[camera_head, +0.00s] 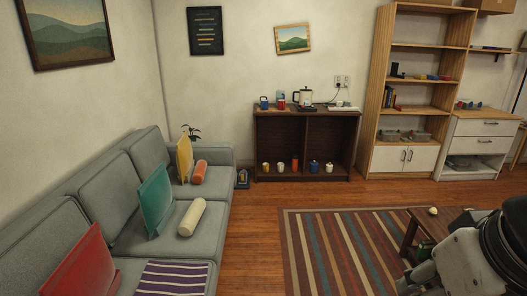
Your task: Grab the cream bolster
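The cream bolster (192,217) lies on the middle seat of the grey sofa (101,207), near its front edge. It is a short cylinder, lying just right of the teal cushion (156,200) with a small gap or light contact; I cannot tell which. Part of my arm shows at the lower right, far from the sofa. My gripper's fingers cannot be made out there, so its state is not shown.
An orange bolster (199,172), a yellow cushion (184,158), a red cushion (83,264) and a striped purple blanket (173,279) are also on the sofa. A striped rug (335,250) covers the floor to the right. A low wooden table (412,236) stands at the right.

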